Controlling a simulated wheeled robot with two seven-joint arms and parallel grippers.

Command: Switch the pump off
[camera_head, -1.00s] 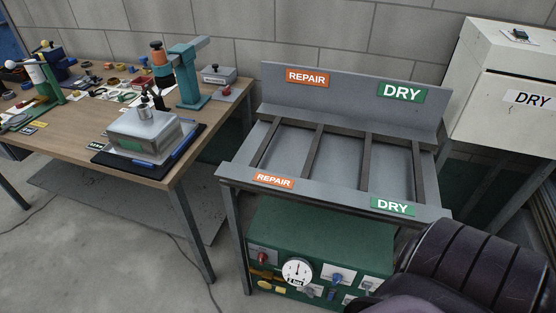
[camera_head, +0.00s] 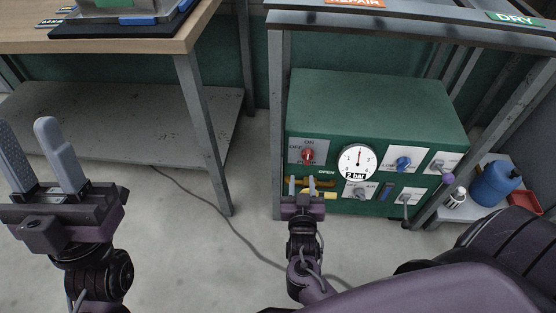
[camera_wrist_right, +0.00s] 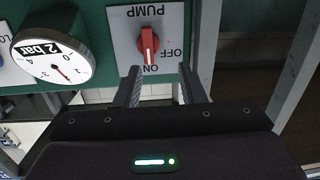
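The pump switch is a red knob (camera_head: 308,156) on a pale plate at the left of the green panel (camera_head: 375,120). In the right wrist view the red knob (camera_wrist_right: 148,45) shows upside down, under the word PUMP, and its white line points to ON. OFF is beside ON. My right gripper (camera_head: 308,186) is just below and in front of the knob. In the right wrist view its two fingers (camera_wrist_right: 161,68) are apart and empty, with the knob beyond their tips, not between them. My left gripper (camera_head: 28,130) is open and empty at the far left.
A round gauge (camera_head: 357,161) marked 2 bar is right of the knob. A blue knob (camera_head: 403,163) and several levers are farther right. Yellow handles (camera_head: 318,193) lie behind my right gripper. A steel leg (camera_head: 279,130) stands left of the panel.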

